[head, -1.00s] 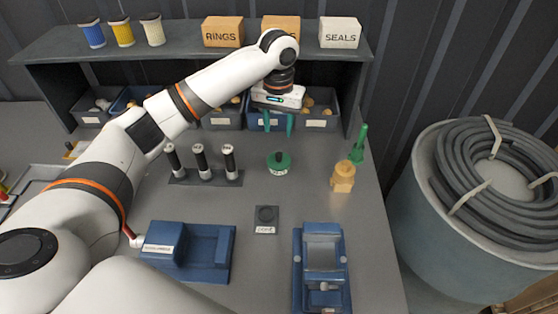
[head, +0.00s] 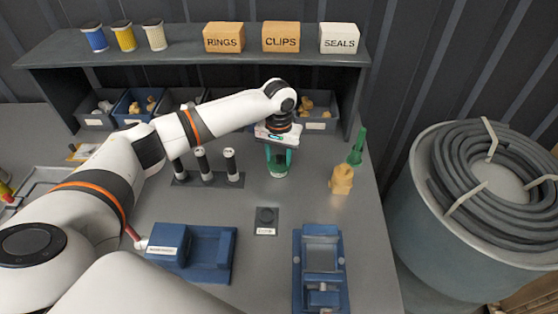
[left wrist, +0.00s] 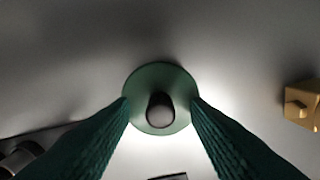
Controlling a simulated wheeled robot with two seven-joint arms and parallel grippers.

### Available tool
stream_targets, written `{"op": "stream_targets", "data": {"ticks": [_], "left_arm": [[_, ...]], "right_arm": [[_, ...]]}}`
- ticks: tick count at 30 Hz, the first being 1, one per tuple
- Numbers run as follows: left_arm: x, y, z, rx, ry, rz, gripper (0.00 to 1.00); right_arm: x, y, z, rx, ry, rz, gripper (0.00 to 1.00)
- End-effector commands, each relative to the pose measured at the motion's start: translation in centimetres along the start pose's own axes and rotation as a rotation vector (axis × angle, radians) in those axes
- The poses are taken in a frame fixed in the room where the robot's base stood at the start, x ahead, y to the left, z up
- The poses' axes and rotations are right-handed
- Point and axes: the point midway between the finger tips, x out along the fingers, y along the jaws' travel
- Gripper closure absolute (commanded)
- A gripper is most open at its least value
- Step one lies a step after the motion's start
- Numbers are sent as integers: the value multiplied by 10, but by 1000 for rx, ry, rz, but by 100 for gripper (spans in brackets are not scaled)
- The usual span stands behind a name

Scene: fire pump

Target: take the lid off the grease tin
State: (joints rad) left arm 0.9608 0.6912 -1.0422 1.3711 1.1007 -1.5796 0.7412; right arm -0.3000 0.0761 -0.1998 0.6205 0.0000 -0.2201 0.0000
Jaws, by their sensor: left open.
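The grease tin (head: 279,173) is a small green round tin standing on the grey bench, mostly hidden by my fingers in the head view. In the left wrist view its round green lid (left wrist: 160,80) has a dark knob (left wrist: 160,110) in the middle. My left gripper (head: 279,160) points down over the tin. Its green fingers are open, one on each side of the lid in the wrist view. I cannot tell whether they touch it. My right gripper is not in view.
A dark rack with several black-and-white cylinders (head: 203,165) stands left of the tin. A yellow block (head: 342,180) and a green cone-shaped thing (head: 357,147) stand to the right. A small dark pad (head: 266,221) and blue fixtures (head: 320,265) lie nearer. Bins and a shelf (head: 190,50) are behind.

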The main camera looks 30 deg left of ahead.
Motion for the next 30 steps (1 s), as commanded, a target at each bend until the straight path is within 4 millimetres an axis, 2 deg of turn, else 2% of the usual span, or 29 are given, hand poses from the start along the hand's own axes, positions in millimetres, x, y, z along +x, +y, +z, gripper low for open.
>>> {"op": "stream_targets", "data": {"ticks": [1, 8, 16, 19, 30], "left_arm": [[0, 0, 0, 0, 0, 0, 62], [0, 0, 0, 0, 0, 0, 99], [-2, 0, 0, 0, -1, -1, 100], [-9, 0, 1, 0, -2, -1, 100], [-78, -1, 1, 1, -4, -3, 100]], "right_arm": [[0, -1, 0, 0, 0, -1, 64], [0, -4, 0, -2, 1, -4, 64], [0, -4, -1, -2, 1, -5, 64], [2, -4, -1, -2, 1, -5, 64], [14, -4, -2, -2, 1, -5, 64]]}}
